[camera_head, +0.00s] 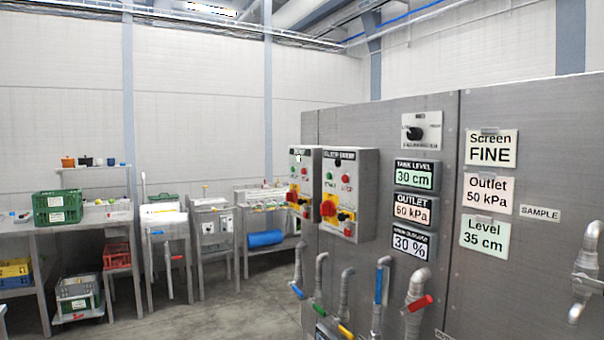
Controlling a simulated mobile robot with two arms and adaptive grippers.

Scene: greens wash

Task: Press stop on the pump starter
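Two grey starter boxes are mounted side by side on the steel panel. The left box (304,206) has a short dark label that seems to read PUMP, but it is too small to be sure. Neither of my grippers is in view.
Displays read 30 cm (416,177), 50 or 60 kPa (414,211) and 30 % (409,244). Cards (491,148) hang to their right. Pipes with coloured handles (417,303) stick out below the boxes. Benches with crates (57,207) stand at left; the floor (200,315) between is clear.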

